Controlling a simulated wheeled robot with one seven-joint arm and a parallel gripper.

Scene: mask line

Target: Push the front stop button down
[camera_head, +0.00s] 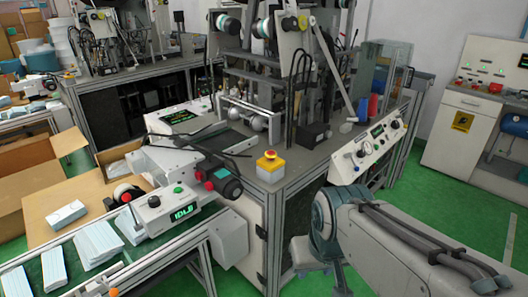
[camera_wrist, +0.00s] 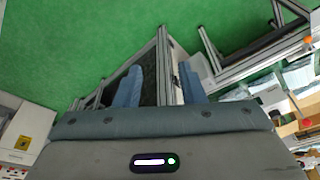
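A red stop button (camera_head: 270,155) sits on top of a yellow box (camera_head: 270,168) at the near corner of the central machine's table, in the head view. It looks raised and nothing touches it. My gripper shows in the wrist view (camera_wrist: 160,80) with two blue-grey fingers spread apart and nothing between them. It points down toward the green floor and the metal frame. In the head view my arm is at the lower right, and its end hangs below and to the right of the button. The fingers are not clear there. The button is not seen in the wrist view.
A control box (camera_head: 165,212) with a lit display and red and green buttons stands left of the stop button. A white sloped panel (camera_head: 370,145) with knobs is to its right. Machine posts rise behind it. Green floor (camera_head: 485,215) is open at the right.

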